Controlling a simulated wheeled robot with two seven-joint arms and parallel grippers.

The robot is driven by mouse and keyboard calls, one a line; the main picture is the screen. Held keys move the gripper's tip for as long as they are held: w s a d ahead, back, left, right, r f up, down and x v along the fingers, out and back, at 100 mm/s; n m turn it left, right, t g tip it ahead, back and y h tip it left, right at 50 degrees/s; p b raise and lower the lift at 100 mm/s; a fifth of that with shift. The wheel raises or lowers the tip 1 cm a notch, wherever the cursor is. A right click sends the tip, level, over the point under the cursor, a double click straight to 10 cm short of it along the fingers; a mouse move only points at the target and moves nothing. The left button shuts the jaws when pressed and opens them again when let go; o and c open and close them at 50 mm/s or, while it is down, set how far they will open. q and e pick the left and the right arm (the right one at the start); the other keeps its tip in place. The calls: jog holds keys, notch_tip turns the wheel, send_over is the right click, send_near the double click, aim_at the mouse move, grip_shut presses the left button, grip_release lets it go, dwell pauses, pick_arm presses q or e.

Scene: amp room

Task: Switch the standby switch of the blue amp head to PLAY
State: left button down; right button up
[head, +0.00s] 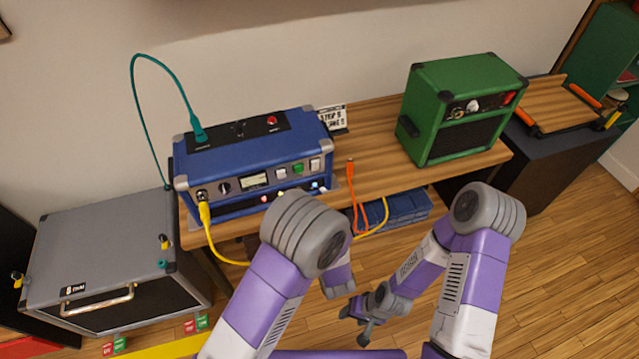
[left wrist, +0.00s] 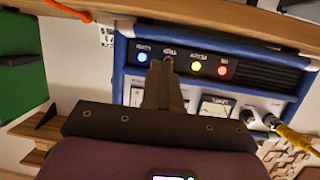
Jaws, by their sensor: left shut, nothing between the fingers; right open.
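I cannot read the switch labels or positions. In the left wrist view the amp front (left wrist: 215,85) appears upside down, with several coloured lights on a dark strip. My left gripper (left wrist: 164,70) is shut and empty, its tips in front of that strip; touching cannot be told. In the head view its fingers are hidden. My right gripper (head: 362,322) is open and empty, low in front of the bench, away from the amp.
A yellow cable (head: 206,222) plugs into the amp's front and a teal cable (head: 140,90) into its top. An orange cable (head: 352,195) hangs right of it. A green amp (head: 465,80) stands further right. A grey cabinet (head: 90,240) stands at left.

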aim_at(316, 163)
pick_arm(q)
jog(key=s+d+r+n+t+y+b, duration=0.1)
jog(key=s+d+r+t+y+b, duration=0.1)
jog(key=r, duration=0.5)
jog(key=s+d+t+y, duration=0.1)
jog(key=d+t, duration=0.1)
jog(key=d, duration=0.1)
jog(key=shift+s+d+r, duration=0.15)
jog(key=shift+d+r, duration=0.1)
jog(key=shift+d, duration=0.05)
pick_arm(e)
notch_tip(316, 163, down, 4)
jog(key=shift+r, duration=0.2)
pick_arm(q)
jog(key=p+x, duration=0.1)
jog(key=x, duration=1.3)
jog(key=shift+r, duration=0.2)
pick_arm(e)
jog(key=shift+r, duration=0.9)
